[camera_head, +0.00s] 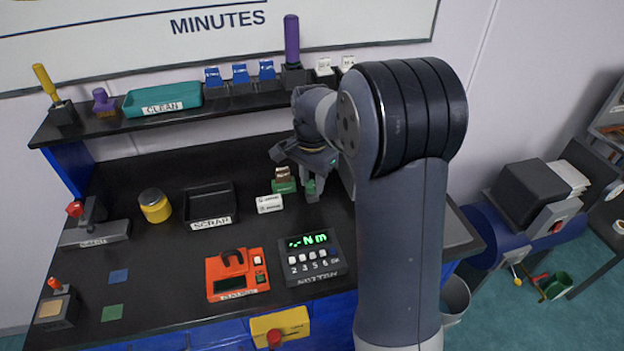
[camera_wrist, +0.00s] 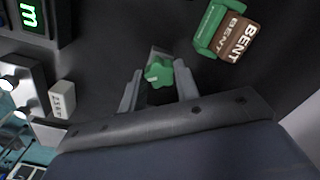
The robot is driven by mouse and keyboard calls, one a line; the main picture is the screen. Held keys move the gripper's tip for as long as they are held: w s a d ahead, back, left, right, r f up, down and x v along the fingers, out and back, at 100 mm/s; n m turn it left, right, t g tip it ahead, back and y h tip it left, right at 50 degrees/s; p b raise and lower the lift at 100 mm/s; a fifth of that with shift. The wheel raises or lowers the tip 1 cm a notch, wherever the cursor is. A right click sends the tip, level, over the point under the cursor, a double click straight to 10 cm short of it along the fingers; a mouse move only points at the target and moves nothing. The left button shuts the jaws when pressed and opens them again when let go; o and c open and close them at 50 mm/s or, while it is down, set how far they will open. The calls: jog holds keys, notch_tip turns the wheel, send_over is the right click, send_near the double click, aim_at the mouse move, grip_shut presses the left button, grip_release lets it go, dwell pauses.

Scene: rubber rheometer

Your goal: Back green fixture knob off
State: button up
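The green fixture knob (camera_wrist: 158,73) has a lobed top and sits on a grey post or block in the wrist view. My gripper (camera_wrist: 157,80) is over it, with one finger on each side. A narrow dark gap shows beside the left finger; contact on the right side is unclear. In the head view the knob (camera_head: 311,188) shows below my gripper (camera_head: 305,163). A green and brown block marked BENT (camera_wrist: 226,32) stands beside it, apart from my fingers; the head view shows it (camera_head: 284,183) left of the knob.
A white labelled block (camera_head: 269,203) and a black keypad display reading Nm (camera_head: 312,258) stand in front. A red device (camera_head: 237,274) is beside the display. A black SCRAP tray (camera_head: 210,206) lies to the left. The shelf (camera_head: 180,115) runs behind.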

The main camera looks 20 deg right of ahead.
jog(key=c, duration=0.4)
jog(key=shift+n, duration=0.4)
jog(key=n, duration=0.4)
jog(key=shift+n, duration=0.3)
jog(key=n, duration=0.5)
jog(key=shift+n, duration=0.4)
jog(key=o, duration=1)
